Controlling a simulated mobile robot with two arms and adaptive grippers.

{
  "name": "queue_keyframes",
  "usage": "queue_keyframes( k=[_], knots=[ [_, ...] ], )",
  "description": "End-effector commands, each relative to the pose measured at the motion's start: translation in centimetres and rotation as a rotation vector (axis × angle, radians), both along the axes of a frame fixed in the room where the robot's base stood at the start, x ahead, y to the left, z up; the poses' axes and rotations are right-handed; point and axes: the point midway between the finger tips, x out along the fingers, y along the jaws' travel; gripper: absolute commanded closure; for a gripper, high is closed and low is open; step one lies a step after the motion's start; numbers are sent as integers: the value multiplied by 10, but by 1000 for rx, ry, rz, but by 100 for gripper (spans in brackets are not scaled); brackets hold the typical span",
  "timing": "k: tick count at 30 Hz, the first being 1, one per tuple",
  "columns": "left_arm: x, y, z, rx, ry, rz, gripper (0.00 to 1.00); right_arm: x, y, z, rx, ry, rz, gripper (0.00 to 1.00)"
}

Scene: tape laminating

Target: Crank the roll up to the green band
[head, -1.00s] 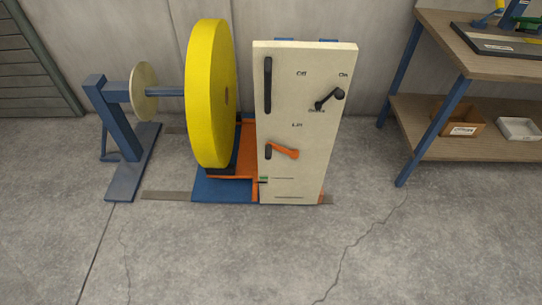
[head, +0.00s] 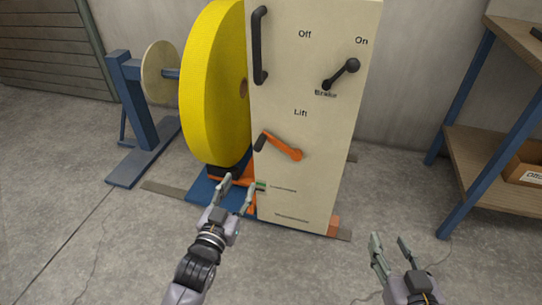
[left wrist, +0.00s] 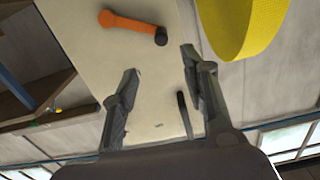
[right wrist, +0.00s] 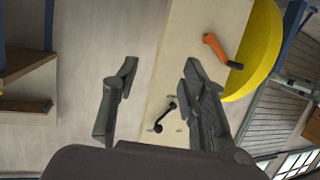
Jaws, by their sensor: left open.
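The yellow roll (head: 210,90) stands upright beside the cream panel (head: 325,185). The orange Lift crank (head: 282,146) is on the panel front, its black knob (head: 260,143) pointing left and slightly up. A small green mark (head: 261,186) shows at the panel's lower left edge; any pointer there is too small to read. My left gripper (head: 238,184) is open and empty, below and left of the crank. The crank shows ahead in the left wrist view (left wrist: 128,22). My right gripper (head: 390,239) is open and empty, low to the right of the panel. The right wrist view also shows the crank (right wrist: 216,49).
The black brake lever (head: 342,74) points up toward "On", and a black handle (head: 259,46) is at the panel's upper left. A blue stand (head: 140,110) with a pale disc (head: 160,72) is at left. A workbench (head: 470,140) stands at right. The floor in front is clear.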

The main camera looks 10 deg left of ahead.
Motion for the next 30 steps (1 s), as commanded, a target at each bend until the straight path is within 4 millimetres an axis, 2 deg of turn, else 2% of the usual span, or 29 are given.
queue_keyframes(
  k=[4, 8, 16, 23, 30],
  knots=[
    [10, 0, 4, 0, -12, 1, 59, 2, 2, 12, 13, -54, 3, 60],
    [32, -1, 4, 1, -13, 1, 59, 8, 6, 30, 38, -157, 9, 60],
    [84, -3, 3, 0, -11, 0, 59, 10, 15, 84, 114, -450, 27, 60],
    [122, -5, 2, -1, -10, 0, 59, -3, 18, 128, 182, -699, 40, 60],
    [155, -6, 2, -1, -8, 1, 59, -27, 16, 165, 249, -933, 51, 60]
  ],
)
